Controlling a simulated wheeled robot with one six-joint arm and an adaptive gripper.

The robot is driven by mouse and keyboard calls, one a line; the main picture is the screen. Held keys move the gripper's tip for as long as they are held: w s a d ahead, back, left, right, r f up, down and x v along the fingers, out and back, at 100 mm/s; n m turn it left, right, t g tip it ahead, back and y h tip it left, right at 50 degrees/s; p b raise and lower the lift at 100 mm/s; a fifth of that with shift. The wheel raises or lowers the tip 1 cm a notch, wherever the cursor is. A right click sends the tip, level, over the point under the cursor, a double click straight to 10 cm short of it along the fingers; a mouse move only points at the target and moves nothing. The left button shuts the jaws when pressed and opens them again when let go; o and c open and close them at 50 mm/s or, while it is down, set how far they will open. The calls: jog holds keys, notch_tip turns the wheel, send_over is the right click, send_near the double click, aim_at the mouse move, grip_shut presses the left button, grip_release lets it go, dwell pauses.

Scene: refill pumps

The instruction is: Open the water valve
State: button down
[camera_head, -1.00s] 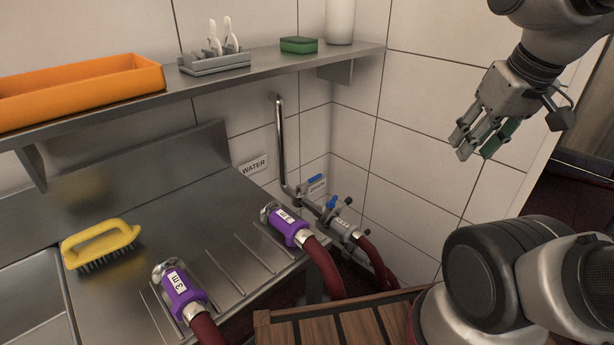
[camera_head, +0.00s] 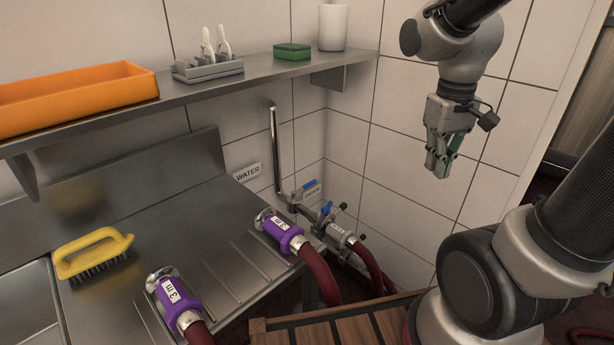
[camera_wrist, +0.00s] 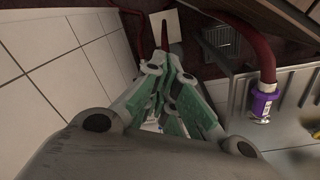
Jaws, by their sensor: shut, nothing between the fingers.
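In the head view a WATER label (camera_head: 248,172) is on the tiled wall. To its right a bent metal pipe (camera_head: 275,150) runs down to a grey fitting with a small blue valve handle (camera_head: 327,208). Another blue handle (camera_head: 310,184) shows beside a second small label, too small to read surely. I cannot tell which handle is the water valve or how either is turned. My gripper (camera_head: 437,172) hangs above and to the right of the fittings, touching nothing, its green-padded fingers shut and empty. The wrist view shows the fingers; no blue handle can be made out there.
Two purple hose couplings (camera_head: 282,232) (camera_head: 173,298) with dark red hoses lie on the steel counter (camera_head: 160,215). A yellow brush (camera_head: 95,255) lies at left. A shelf above holds an orange tray (camera_head: 75,100) and a green sponge (camera_head: 292,51). Air around my gripper is free.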

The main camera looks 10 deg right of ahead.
jog(key=w+f+n+h, duration=0.1)
jog(key=w+f, duration=0.5)
jog(key=w, duration=0.3)
jog(key=w+f+n, duration=0.1)
jog(key=w+f, duration=0.5)
jog(key=w, duration=0.2)
jog(key=n+t+y, duration=0.4)
jog(key=t+y, duration=0.2)
jog(key=t, duration=0.1)
send_over(304, 188)
jog(key=w+d, duration=0.3)
jog(key=d, duration=0.1)
notch_tip(304, 188, down, 10)
jog(key=f, duration=0.1)
notch_tip(304, 188, down, 7)
jog(key=w+a, duration=0.1)
jog(key=shift+w+a+f, duration=0.2)
jog(key=shift+w+a, duration=0.2)
jog(key=shift+s+m, duration=0.1)
jog(key=shift+m, duration=0.3)
